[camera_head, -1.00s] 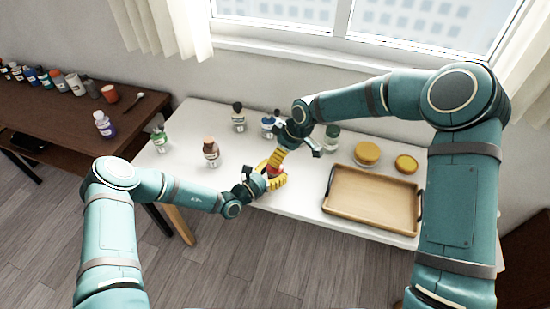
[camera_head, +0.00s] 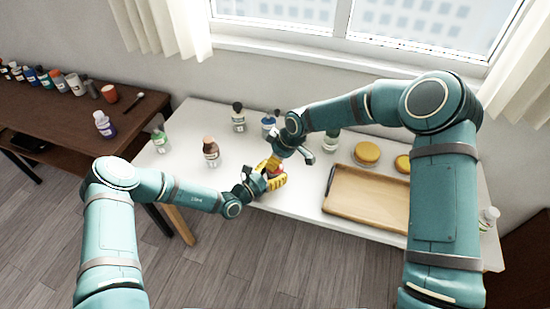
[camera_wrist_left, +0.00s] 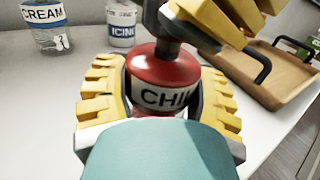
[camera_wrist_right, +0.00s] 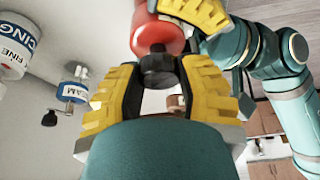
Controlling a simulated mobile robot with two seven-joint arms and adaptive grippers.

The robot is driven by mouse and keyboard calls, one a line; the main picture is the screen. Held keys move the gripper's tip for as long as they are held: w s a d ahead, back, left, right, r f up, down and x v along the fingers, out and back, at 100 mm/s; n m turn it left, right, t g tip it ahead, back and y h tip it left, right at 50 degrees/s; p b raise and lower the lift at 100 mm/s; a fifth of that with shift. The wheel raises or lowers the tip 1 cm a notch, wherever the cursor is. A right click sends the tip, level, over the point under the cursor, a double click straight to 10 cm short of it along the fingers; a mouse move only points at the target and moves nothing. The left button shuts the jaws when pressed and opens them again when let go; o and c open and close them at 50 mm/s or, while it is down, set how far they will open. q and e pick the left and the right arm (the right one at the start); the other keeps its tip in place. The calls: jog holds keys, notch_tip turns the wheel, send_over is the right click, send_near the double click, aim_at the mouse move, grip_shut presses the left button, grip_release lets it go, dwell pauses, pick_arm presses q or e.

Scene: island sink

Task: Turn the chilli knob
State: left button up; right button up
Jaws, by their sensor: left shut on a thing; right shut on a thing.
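The chilli bottle (camera_wrist_left: 168,72) is red with a white label and a dark knob (camera_wrist_right: 158,68) on its top. In the left wrist view it stands between the yellow fingers of my left gripper (camera_head: 272,183), which is shut on its body. My right gripper (camera_head: 273,164) is shut on the knob, with its fingers on either side of it in the right wrist view. The red body also shows in the right wrist view (camera_wrist_right: 158,35). In the head view the grippers and right arm hide most of the bottle.
A wooden tray (camera_head: 328,207) lies right of the grippers, with yellow round items (camera_head: 367,152) behind it. A brown-capped bottle (camera_head: 211,153) stands left; a cream jar (camera_wrist_left: 47,25) and an icing jar (camera_wrist_left: 122,22) stand behind. A white-capped bottle (camera_head: 488,218) stands at the right edge.

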jog(key=m+t, duration=0.1)
jog(key=m, duration=0.2)
jog(key=shift+a+h, duration=0.1)
jog(key=shift+h, duration=0.3)
jog(key=shift+m+t+h, duration=0.3)
jog(key=shift+m+t, duration=0.1)
jog(key=shift+m, duration=0.9)
jog(key=o, duration=1.2)
jog(key=v, duration=1.2)
